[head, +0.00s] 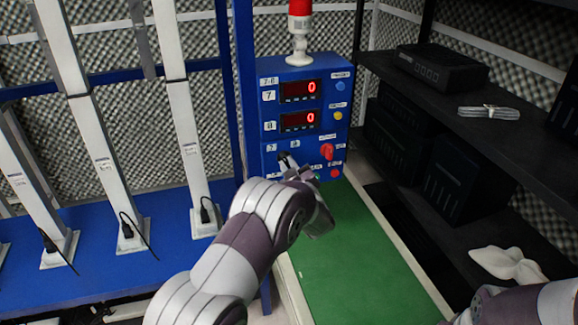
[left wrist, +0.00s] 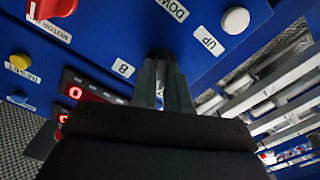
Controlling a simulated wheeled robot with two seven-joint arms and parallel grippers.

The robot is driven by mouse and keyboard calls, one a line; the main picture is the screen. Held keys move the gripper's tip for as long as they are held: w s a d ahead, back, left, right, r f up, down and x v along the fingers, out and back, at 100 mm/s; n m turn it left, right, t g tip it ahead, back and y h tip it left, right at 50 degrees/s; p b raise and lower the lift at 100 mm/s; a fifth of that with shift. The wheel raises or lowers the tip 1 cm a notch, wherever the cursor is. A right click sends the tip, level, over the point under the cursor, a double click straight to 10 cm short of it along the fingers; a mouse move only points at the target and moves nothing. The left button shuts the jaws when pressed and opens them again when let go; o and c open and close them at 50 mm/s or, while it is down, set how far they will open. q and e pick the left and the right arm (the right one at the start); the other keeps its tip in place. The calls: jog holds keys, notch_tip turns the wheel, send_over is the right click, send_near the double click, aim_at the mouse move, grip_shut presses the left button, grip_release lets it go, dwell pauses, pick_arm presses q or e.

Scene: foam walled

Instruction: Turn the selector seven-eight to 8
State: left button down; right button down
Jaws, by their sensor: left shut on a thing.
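The seven-eight selector (head: 284,158) is a small black knob low on the blue control panel (head: 262,110), by the labels 7 (head: 272,148) and 8 (head: 294,143). My left gripper (head: 289,169) is at the knob and partly covers it. In the left wrist view, the two fingers of my left gripper (left wrist: 164,82) are shut on the dark knob (left wrist: 160,54), with the 8 label (left wrist: 123,68) beside it. Which way the selector points is mostly hidden, so I cannot tell. My right arm enters at the lower right, with its gripper out of view.
Two red displays (head: 300,90) both read 0. A red switch (head: 327,151) is right of the selector. In the left wrist view, a white button (left wrist: 236,20) is near the UP label. Black shelves (head: 490,105) stand at the right; a green surface (head: 350,260) lies below the panel.

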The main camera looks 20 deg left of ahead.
pick_arm(q)
jog(key=m+p, duration=0.2)
jog(key=shift+r+m, duration=0.2)
jog(key=shift+m, duration=0.1)
jog(key=m+p, duration=0.2)
jog(key=m, duration=0.1)
jog(key=shift+m, duration=0.3)
jog(key=shift+a+f+m+p, duration=0.15)
jog(key=shift+m+p, duration=1.2)
jog(key=shift+m, duration=1.25)
jog(key=c, duration=1.1)
grip_release()
jog(key=shift+s, duration=0.1)
